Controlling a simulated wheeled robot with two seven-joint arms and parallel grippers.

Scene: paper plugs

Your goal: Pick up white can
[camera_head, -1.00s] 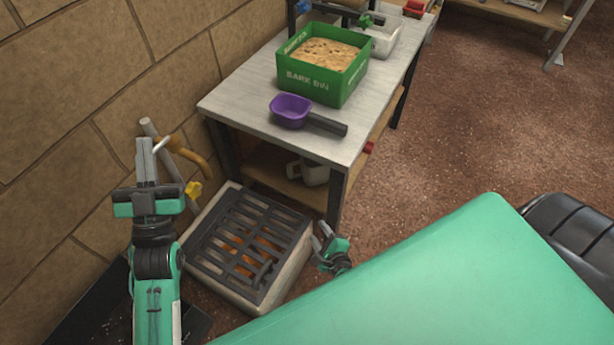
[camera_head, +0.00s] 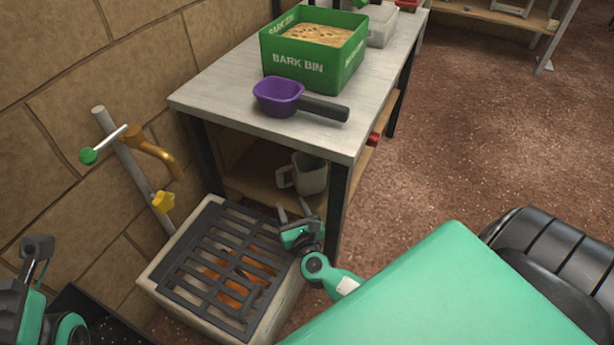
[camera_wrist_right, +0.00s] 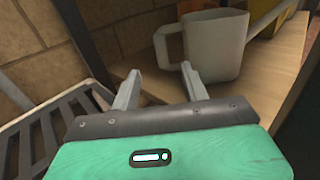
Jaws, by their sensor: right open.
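The white can (camera_head: 310,174) stands upright on the lower shelf of the workbench, with its handle toward the left. In the right wrist view, the can (camera_wrist_right: 217,45) is just beyond my fingers, and a spout-like bar reaches up to the right. My right gripper (camera_head: 294,212) is open and empty, in front of and below the can in the head view. In the wrist view its fingers (camera_wrist_right: 160,80) point toward the handle, apparently without touching it. My left gripper (camera_head: 38,250) is at the left edge; its jaw opening is unclear.
A grated fire box (camera_head: 168,274) stands on the floor close below my right gripper. The workbench (camera_head: 215,95) and its dark front leg (camera_head: 338,205) frame the shelf. On top are a purple scoop (camera_head: 278,97) and a green bark bin (camera_head: 320,67). A pipe (camera_head: 135,165) stands by the wall.

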